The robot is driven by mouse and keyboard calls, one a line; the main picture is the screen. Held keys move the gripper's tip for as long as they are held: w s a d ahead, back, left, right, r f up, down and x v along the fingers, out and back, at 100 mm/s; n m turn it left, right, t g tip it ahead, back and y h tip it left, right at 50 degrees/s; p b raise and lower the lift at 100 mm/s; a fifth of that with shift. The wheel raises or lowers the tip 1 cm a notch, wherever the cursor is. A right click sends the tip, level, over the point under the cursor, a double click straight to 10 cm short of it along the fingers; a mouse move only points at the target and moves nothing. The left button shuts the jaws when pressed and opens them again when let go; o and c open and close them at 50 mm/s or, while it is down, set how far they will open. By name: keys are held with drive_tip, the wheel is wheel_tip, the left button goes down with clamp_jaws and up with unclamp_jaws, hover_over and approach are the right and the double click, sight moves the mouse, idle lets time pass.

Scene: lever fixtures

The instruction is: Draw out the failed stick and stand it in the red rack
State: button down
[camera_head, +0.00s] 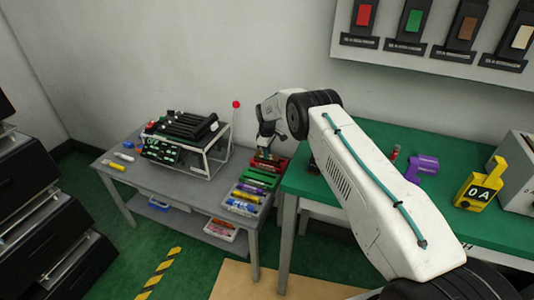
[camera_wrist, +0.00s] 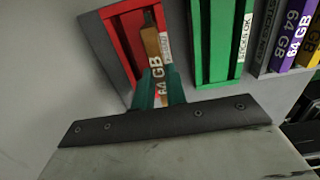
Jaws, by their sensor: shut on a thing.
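My gripper (camera_wrist: 159,88) is shut on an orange-brown stick (camera_wrist: 152,42) marked 64 GB, between two teal fingertips in the wrist view. The stick overlaps the right part of the red rack (camera_wrist: 113,32), slightly tilted in the picture. I cannot tell whether its far end is inside the rack or above it. In the head view my gripper (camera_head: 265,149) is over the red rack (camera_head: 283,163) at the right end of the grey table; the stick is too small to make out there.
A green rack (camera_wrist: 203,50) stands right of the red one, with several coloured 64 GB sticks beyond. A framed machine with black modules (camera_head: 190,127) stands left on the grey table (camera_head: 187,187). The green bench (camera_head: 330,185) holds a purple tool (camera_head: 422,168) and a yellow meter (camera_head: 481,185).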

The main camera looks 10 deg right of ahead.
drive_tip(key=shift+f, duration=1.6)
drive_tip(key=c, duration=1.3)
unclamp_jaws()
drive_tip(key=shift+c, duration=0.2)
drive_tip(key=shift+r, duration=0.15)
wheel_tip(320, 180, up, 8)
drive_tip(key=shift+f, duration=0.2)
